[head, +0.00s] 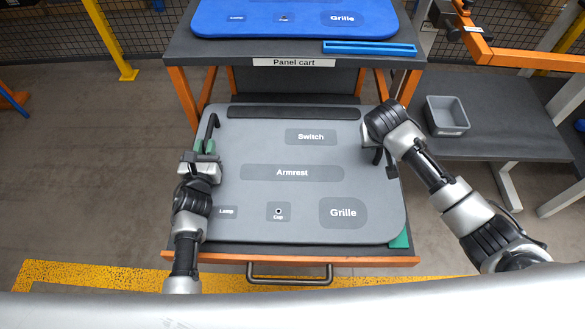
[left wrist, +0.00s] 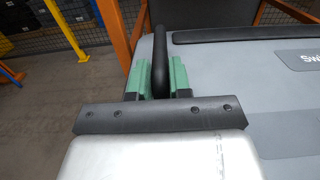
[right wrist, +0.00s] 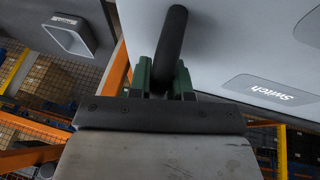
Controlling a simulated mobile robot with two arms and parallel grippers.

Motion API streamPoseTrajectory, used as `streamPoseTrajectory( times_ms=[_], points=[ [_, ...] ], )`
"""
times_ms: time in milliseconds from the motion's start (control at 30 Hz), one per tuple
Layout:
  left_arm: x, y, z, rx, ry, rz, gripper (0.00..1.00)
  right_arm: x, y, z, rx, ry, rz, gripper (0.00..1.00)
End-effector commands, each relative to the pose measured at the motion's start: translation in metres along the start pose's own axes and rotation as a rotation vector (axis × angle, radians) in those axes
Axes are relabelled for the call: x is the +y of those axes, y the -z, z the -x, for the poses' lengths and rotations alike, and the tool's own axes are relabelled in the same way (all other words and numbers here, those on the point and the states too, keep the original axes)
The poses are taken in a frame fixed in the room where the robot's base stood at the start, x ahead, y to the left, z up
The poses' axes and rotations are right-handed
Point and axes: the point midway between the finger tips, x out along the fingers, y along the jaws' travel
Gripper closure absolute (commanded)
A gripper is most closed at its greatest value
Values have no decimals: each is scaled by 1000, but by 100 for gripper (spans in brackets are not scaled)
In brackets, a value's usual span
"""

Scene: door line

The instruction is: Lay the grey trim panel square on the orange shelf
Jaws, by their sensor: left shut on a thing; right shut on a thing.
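The grey trim panel (head: 290,205) lies flat over the orange-edged shelf (head: 215,257) of the cart, its labels facing up. It covers most of the shelf. A green patch (head: 401,239) shows past its front right corner. My left gripper (head: 204,152) is shut on the black handle at the panel's left side, which also shows in the left wrist view (left wrist: 165,50). My right gripper (head: 379,152) is shut on the right handle, clear in the right wrist view (right wrist: 172,40). I cannot tell whether the panel touches the shelf. My left arm hides part of the left edge.
A blue panel (head: 275,18) lies on the "Panel cart" top above, behind the grey panel. A grey bin (head: 447,116) stands on a dark table (head: 490,130) at right. A metal bar handle (head: 289,279) sticks out at the shelf's front. Floor at left is clear.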

Motion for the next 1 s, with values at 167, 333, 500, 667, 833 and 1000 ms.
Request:
streamPoseTrajectory(
  times_ms=[167, 333, 500, 667, 833, 1000],
  points=[
    [0, 3, 0, 0, 0, 1, 66, -1, -2, -3, -1, 1, 3, 66],
    [0, 3, 0, 0, 0, 0, 56, -1, -1, -3, -1, 0, 1, 56],
    [0, 3, 1, 0, 0, 0, 56, -1, -1, -3, 0, 0, 1, 56],
    [0, 4, 14, 2, 0, -1, 56, -1, -1, -3, 0, 0, 0, 56],
    [0, 5, 47, 3, -1, -1, 56, -1, -1, -3, 0, 0, 0, 56],
    [0, 4, 83, 3, -1, 2, 56, 0, -1, -3, 0, 0, 0, 56]
  ],
)
